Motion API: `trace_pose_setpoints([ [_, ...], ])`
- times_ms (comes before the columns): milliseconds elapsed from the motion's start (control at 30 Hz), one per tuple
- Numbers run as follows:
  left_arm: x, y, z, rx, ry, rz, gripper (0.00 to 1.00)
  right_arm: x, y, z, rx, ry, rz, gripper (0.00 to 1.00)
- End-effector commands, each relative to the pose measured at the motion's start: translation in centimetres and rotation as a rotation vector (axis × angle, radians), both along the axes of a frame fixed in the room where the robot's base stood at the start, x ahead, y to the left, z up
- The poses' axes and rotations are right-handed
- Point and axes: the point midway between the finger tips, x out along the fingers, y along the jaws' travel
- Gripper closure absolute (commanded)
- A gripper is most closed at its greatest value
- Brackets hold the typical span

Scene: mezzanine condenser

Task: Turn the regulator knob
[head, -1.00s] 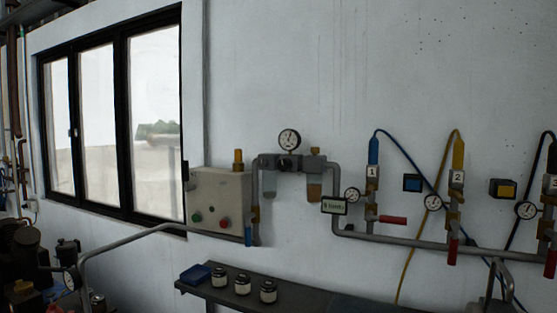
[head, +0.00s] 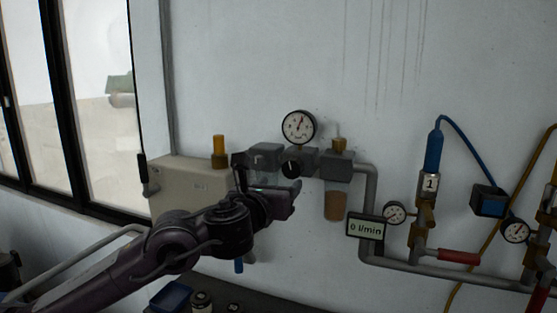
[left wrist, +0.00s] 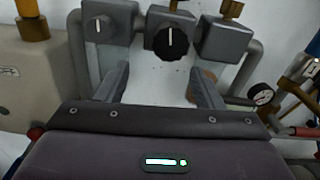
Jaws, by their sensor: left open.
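The regulator knob is a black ribbed dial with a white mark, on the grey regulator block under a round gauge (head: 299,127). The knob (head: 291,169) shows just above and right of my left gripper in the head view. In the left wrist view the knob (left wrist: 172,41) is at the top, beyond the fingertips, with its white mark pointing up. My left gripper (head: 267,181) is open and empty. Its two fingers stand apart in the left wrist view (left wrist: 160,82), with a gap between them and no contact with the knob visible. My right gripper is not in view.
A filter block with a smaller dial (left wrist: 98,25) sits left of the knob. A brown-filled bowl (head: 335,204) hangs to its right. A beige box (head: 180,185) is on the left. A flow display (head: 366,227) reads 0 l/min. Pipes run along the wall.

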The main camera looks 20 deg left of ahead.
Motion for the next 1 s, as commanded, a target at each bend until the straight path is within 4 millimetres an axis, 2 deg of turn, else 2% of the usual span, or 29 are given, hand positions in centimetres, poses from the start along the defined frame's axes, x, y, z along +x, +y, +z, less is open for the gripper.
trace_pose_setpoints([
  [33, -0.4, -0.2, 0.8, 0.028, -0.013, -0.002, 0.39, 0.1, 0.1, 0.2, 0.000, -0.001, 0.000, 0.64],
  [167, 0.3, -0.3, 1.1, 0.044, -0.017, -0.002, 0.39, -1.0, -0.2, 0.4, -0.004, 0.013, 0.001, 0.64],
  [300, 2.5, -0.3, 1.2, 0.040, -0.016, -0.001, 0.39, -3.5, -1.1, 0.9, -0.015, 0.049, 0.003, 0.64],
  [433, 4.7, -0.4, 1.2, 0.039, -0.016, -0.001, 0.39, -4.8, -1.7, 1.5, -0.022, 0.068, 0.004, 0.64],
  [567, 6.2, -0.5, 1.1, 0.038, -0.016, -0.002, 0.39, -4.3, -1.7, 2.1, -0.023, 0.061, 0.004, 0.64],
  [800, 7.2, -0.5, 0.9, 0.039, -0.017, -0.002, 0.39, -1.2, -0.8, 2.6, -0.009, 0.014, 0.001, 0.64],
  [967, 7.2, -0.5, 0.9, 0.039, -0.017, -0.002, 0.39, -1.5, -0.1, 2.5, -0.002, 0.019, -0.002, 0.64],
  [1000, 7.2, -0.5, 0.9, 0.039, -0.017, -0.002, 0.44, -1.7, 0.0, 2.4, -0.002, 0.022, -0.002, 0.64],
])
